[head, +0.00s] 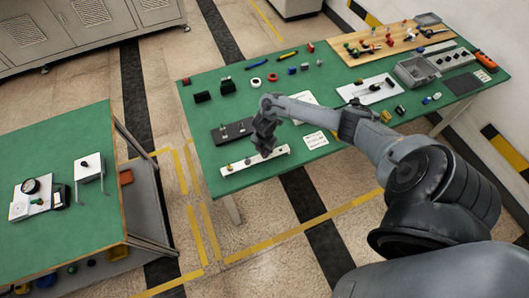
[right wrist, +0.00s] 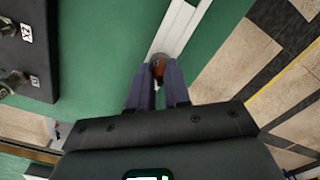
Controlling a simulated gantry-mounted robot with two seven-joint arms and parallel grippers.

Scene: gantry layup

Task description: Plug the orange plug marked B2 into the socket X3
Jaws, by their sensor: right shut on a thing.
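My right gripper (head: 265,150) is low over the long white strip (head: 238,168) at the front edge of the green table. In the right wrist view the fingers of my right gripper (right wrist: 158,84) are shut on an orange-brown plug (right wrist: 158,66), seen from above at the strip (right wrist: 182,30). Its marking cannot be read, and I cannot tell whether it is clear of the strip. The black socket block (head: 217,137) lies behind the strip. In the right wrist view the block (right wrist: 40,52) is at the left, with two metal sockets and small white labels; X3 is not clearly readable.
Small plugs (head: 248,162) stand on the strip left of my gripper. A white card (head: 315,140) lies to the right. Black blocks (head: 202,97), tape rolls and pens lie farther back. A wooden board (head: 375,43) and grey bin (head: 415,71) are at the far right.

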